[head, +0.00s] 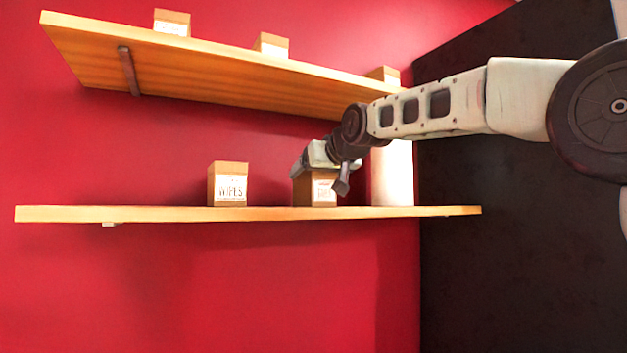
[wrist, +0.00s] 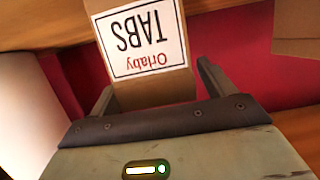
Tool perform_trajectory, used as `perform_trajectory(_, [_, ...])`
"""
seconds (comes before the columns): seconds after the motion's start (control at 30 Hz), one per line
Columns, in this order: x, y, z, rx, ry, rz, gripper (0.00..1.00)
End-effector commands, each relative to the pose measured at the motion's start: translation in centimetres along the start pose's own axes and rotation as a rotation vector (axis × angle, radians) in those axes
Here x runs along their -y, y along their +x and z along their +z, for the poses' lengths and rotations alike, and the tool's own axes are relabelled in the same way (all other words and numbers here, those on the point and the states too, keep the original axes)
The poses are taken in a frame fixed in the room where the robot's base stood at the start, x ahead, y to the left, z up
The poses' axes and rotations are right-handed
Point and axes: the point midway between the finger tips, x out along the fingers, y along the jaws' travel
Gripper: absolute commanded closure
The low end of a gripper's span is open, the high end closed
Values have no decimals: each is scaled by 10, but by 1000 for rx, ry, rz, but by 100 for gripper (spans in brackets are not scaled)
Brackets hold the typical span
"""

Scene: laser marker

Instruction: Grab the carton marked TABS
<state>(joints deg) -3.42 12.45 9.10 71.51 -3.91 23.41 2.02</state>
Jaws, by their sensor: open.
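The TABS carton (head: 325,190) is a brown box with a white label, standing on the lower shelf in the head view. My gripper partly covers its top and left side there. In the wrist view the TABS carton (wrist: 152,85) shows its label upside down, reading "Orlaby TABS". My gripper (head: 322,178) is at the carton in the head view. In the wrist view my open gripper (wrist: 155,85) has one finger on each side of the carton's lower part in the picture, with a gap on the right. Whether the left finger touches it I cannot tell.
A WIPES carton (head: 228,186) stands to the left on the lower shelf (head: 150,214). A white cylinder (head: 392,175) stands close on the right. Several boxes sit on the upper shelf (head: 200,60), which overhangs my arm's area. A dark panel (head: 520,240) is at right.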

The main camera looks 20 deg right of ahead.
Motion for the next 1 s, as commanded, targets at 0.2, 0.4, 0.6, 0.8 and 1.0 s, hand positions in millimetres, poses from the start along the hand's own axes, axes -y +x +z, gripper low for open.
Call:
perform_trajectory(0.2, [0, 16, 0, 0, 0, 0, 18])
perform_trajectory(0.4, [0, 16, 0, -1, 0, 0, 21])
perform_trajectory(0.6, [-1, 16, 0, -1, 0, 1, 73])
perform_trajectory(0.8, [-1, 16, -1, -2, 0, 1, 73])
perform_trajectory(1.0, [-1, 14, -2, -4, 1, 1, 72])
